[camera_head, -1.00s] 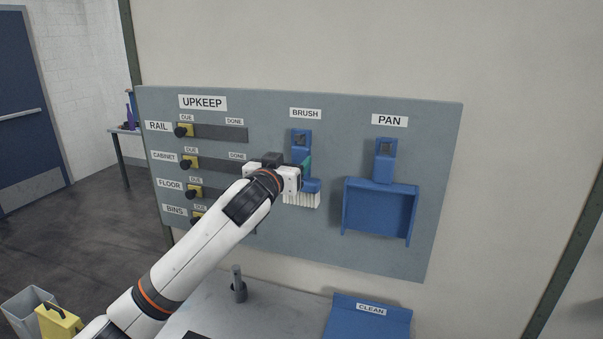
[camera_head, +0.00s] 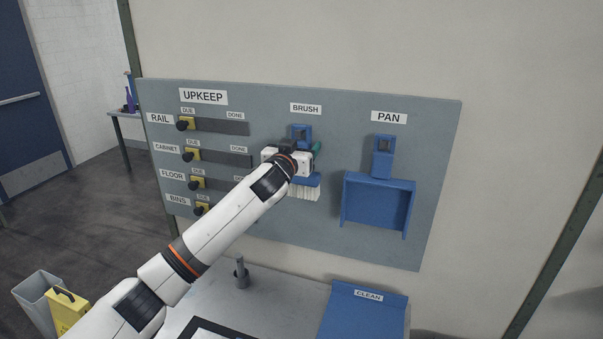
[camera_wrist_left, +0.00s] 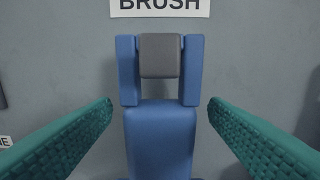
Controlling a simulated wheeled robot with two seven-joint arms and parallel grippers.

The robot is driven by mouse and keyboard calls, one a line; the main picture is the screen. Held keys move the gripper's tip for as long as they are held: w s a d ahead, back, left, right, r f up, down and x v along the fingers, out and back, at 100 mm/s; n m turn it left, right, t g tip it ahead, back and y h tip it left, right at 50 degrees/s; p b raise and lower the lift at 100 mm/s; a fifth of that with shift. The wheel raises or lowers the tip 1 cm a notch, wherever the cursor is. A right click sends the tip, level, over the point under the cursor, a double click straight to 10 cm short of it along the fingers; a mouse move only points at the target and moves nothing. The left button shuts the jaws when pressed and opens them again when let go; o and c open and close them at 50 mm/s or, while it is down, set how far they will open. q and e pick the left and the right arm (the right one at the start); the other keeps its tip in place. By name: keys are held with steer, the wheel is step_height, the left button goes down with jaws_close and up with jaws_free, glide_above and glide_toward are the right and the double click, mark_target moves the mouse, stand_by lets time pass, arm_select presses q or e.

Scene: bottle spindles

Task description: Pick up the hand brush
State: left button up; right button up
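The blue hand brush (camera_head: 302,133) hangs on the grey board under the BRUSH label, with its pale bristles (camera_head: 304,193) pointing down. In the left wrist view its blue handle (camera_wrist_left: 160,135) stands upright, and a grey peg (camera_wrist_left: 160,56) shows in the opening at its top. My left gripper (camera_head: 302,158) is in front of the handle and hides its middle in the head view. In the left wrist view its two green fingers (camera_wrist_left: 160,125) are open, one on each side of the handle, with a gap on both sides. My right gripper is not in view.
A blue dustpan (camera_head: 378,200) hangs to the right under PAN. Several yellow sliders with black knobs (camera_head: 190,155) are on the board's left. Below are a grey table (camera_head: 290,285), an upright grey post (camera_head: 241,273) and a blue CLEAN piece (camera_head: 365,310).

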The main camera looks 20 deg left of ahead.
arm_select(q)
steer(key=c, duration=1)
